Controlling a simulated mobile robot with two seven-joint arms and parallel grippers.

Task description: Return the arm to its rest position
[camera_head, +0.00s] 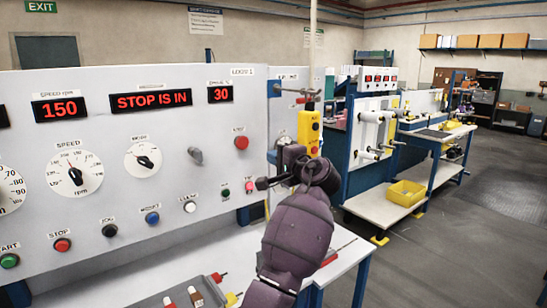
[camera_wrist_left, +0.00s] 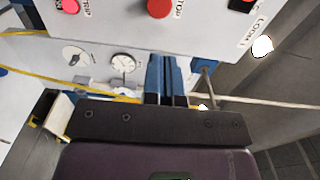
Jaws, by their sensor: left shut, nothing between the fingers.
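My left arm (camera_head: 297,235) rises from the bottom centre of the head view, its purple links in front of the loom panel's right end. My left gripper (camera_head: 290,155) is at the top of it, dark and partly hidden by the wrist, just left of the yellow pendant box (camera_head: 309,132). I cannot tell from the head view whether it touches the box. In the left wrist view the blue fingers (camera_wrist_left: 166,80) are together, with nothing between them. My right gripper is in neither view.
The loom panel (camera_head: 215,155) carries dials, several buttons and red displays reading 150, STOP IS IN and 30. A grey tray (camera_head: 180,296) with small tools lies on the bench below. A second bench with a yellow bin (camera_head: 405,193) stands right. The floor (camera_head: 470,230) is open at right.

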